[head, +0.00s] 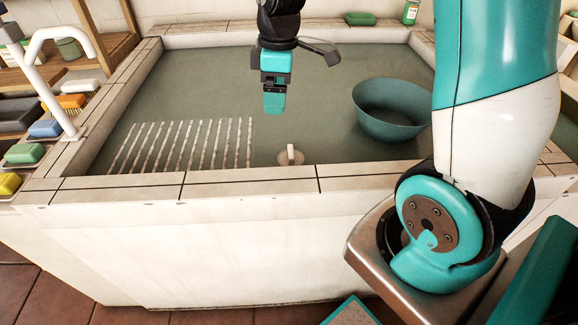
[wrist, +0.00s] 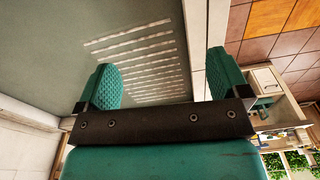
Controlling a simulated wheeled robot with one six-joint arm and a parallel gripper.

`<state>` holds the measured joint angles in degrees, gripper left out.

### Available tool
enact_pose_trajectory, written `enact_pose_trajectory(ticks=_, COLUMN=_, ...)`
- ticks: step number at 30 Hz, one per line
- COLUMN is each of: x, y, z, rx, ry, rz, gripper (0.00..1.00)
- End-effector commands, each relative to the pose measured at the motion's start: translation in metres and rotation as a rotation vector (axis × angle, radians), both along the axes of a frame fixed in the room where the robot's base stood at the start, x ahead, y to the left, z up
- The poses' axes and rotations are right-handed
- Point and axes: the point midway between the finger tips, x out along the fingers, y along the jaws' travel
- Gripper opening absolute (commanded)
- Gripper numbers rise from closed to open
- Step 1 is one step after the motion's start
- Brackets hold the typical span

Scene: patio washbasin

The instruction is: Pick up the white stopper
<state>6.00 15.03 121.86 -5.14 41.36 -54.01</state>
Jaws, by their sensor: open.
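The white stopper (head: 290,155) sits on the basin floor near the front wall, with an upright grip on top. It stands just right of the ribbed drain area in the head view. My gripper (head: 273,104) hangs over the basin, above and beyond the stopper, apart from it. In the wrist view my gripper (wrist: 164,82) has its two teal fingers wide apart with nothing between them. The stopper does not show in the wrist view.
A dark teal bowl (head: 390,112) stands in the basin at the right. White ribs (head: 182,145) line the basin floor at the left. The basin's tiled front rim (head: 250,183) runs close before the stopper. A white tap (head: 48,85) and several soaps stand at the left.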

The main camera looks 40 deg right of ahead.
Motion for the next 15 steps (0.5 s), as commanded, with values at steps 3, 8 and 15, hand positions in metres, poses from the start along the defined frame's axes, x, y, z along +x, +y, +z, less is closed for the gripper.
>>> enact_pose_trajectory(ticks=3, x=0.017, y=-0.038, z=-0.032, rx=-0.043, ry=0.022, rz=0.044, gripper=0.94)
enact_pose_trajectory(ticks=8, x=0.023, y=-0.057, z=-0.051, rx=-0.064, ry=0.037, rz=0.076, gripper=0.94)
enact_pose_trajectory(ticks=15, x=0.021, y=-0.057, z=-0.101, rx=-0.065, ry=0.041, rz=0.080, gripper=0.94)
